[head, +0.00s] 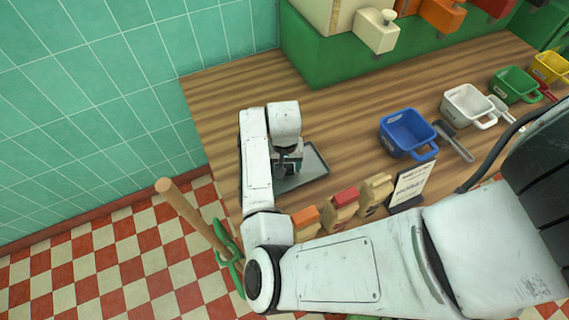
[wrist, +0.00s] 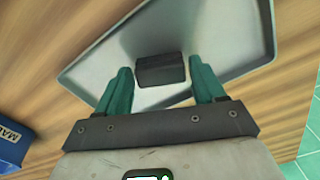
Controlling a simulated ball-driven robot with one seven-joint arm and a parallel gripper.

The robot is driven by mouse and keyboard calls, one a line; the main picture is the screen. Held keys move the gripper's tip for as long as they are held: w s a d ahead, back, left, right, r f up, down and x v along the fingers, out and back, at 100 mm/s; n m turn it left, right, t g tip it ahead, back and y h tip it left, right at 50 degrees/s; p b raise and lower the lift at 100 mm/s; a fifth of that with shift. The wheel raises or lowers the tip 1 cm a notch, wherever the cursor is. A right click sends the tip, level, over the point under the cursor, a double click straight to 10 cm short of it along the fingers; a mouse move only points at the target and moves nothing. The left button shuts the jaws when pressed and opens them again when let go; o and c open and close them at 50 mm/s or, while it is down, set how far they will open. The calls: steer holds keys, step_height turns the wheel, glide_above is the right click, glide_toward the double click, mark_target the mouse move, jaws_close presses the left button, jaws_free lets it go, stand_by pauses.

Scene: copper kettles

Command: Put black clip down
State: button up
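The black clip (wrist: 161,70) is a small dark block over the grey metal tray (wrist: 225,30). In the wrist view it sits between the tips of my gripper's teal fingers (wrist: 161,75), with a thin gap on each side. The fingers stand apart and look open around it. The clip appears to rest on the tray, though its underside is hidden. In the head view my gripper (head: 287,158) points down over the tray (head: 316,162), and my wrist covers most of that spot.
A blue bin (head: 408,133) stands right of the tray, with white (head: 467,105) and green (head: 513,84) bins beyond. A green-tiled wall is at left.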

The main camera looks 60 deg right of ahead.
steer(key=shift+o, duration=1.2)
steer(key=shift+r, duration=0.1)
step_height(320, 180, up, 12)
steer(key=shift+b, duration=0.3)
steer(key=shift+d, duration=0.1)
